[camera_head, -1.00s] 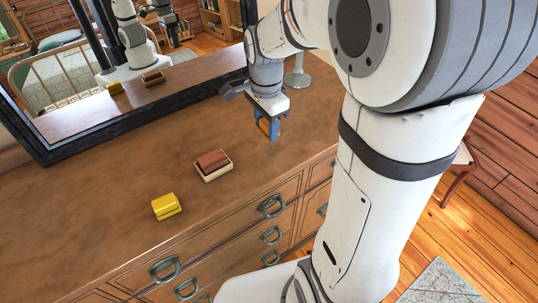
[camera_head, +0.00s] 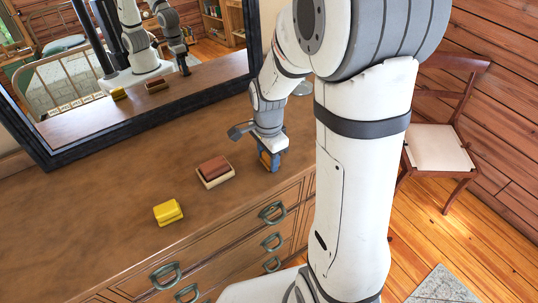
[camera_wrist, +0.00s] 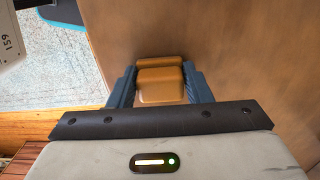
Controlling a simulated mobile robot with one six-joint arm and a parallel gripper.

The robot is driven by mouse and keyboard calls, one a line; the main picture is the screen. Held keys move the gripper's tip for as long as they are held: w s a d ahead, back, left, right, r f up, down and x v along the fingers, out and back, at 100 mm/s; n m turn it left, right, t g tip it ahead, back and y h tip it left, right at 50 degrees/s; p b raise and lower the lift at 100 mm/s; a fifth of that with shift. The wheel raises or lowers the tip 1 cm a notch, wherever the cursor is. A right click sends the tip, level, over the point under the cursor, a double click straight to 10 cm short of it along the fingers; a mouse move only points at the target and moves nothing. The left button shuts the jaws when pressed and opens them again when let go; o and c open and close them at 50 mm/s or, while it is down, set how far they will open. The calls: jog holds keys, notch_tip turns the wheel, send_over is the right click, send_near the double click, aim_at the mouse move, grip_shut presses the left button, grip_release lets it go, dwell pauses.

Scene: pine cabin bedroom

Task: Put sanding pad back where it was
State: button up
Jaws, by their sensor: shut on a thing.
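My gripper (camera_head: 270,156) is shut on an orange-tan block, which I take for the sanding pad (camera_wrist: 161,86). In the wrist view the pad sits between the two blue fingers (camera_wrist: 160,76), with a stepped shape. In the head view only a small orange part of it shows between the fingers. The gripper points down, low over the dresser top (camera_head: 120,180) near its front edge, right of a red-brown block. Whether the pad touches the wood I cannot tell.
A red-brown block (camera_head: 214,165) sits on a cream base (camera_head: 217,181). A yellow block (camera_head: 168,212) lies in front and left of it. A dark-framed mirror (camera_head: 160,105) stands behind. Bare wood lies left of the blocks. A chair (camera_head: 440,145) stands at right.

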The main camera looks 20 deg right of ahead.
jog(key=o, duration=0.9)
jog(key=shift+f, duration=0.1)
notch_tip(320, 180, up, 11)
jog(key=shift+s+d+r+n+t, duration=0.15)
jog(key=shift+s+r+n+t, duration=0.4)
jog(key=shift+s+n, duration=1.85)
jog(key=shift+s+d+r+n+t, duration=0.15)
jog(key=shift+s+r+n+t, duration=0.4)
jog(key=shift+s+n, duration=1.8)
jog(key=shift+s+d+r+n+t, duration=0.15)
jog(key=shift+s+r+n+t, duration=0.35)
jog(key=shift+s+n, duration=1.85)
jog(key=shift+w+r, duration=0.1)
